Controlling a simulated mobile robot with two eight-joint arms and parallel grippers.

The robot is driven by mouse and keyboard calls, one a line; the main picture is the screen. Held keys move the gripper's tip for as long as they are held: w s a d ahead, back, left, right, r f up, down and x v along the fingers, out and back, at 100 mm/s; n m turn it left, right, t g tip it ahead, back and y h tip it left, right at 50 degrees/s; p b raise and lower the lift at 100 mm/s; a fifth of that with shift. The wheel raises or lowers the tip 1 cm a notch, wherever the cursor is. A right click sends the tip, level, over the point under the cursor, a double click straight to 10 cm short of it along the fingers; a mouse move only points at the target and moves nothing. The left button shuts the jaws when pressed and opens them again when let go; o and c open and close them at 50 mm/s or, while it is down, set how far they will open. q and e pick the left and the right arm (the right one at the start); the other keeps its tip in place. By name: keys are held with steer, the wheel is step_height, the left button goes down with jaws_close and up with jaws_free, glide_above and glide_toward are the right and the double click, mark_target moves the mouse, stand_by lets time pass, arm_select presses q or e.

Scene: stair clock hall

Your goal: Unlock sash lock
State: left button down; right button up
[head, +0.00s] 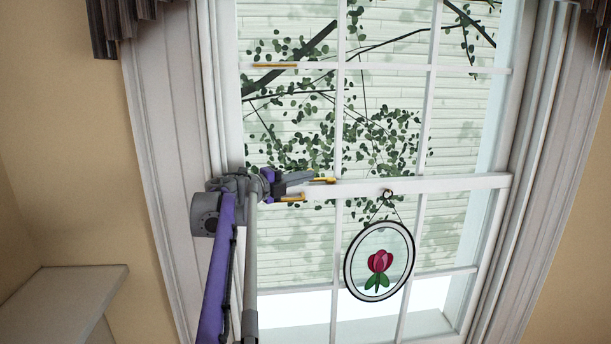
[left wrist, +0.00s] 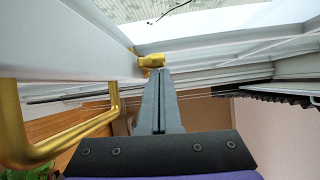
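The sash lock appears to be the small brass piece (head: 324,181) on the white meeting rail of the window; in the left wrist view a rounded brass end (left wrist: 151,61) shows at the edge of the rail. My left gripper (head: 311,176) reaches in from the left along the rail, its tips right by this brass piece. In the left wrist view its dark fingers (left wrist: 160,75) lie together, with the brass end just beyond the tips; I cannot tell whether they touch. My right gripper is in neither view.
A brass handle (head: 292,198) sits just below the rail and looms large in the left wrist view (left wrist: 60,140). Another brass bar (head: 275,65) is higher up. A shelf (head: 65,295) juts out at lower left.

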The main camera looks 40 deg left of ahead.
arm_select(q)
steer(key=shift+a+r+y, duration=0.15)
steer(key=shift+a+y, duration=0.15)
steer(key=shift+a, duration=0.3)
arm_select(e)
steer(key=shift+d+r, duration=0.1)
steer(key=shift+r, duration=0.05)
arm_select(q)
steer(key=shift+r, duration=0.1)
step_height(320, 180, up, 10)
steer(key=d+p, duration=0.1)
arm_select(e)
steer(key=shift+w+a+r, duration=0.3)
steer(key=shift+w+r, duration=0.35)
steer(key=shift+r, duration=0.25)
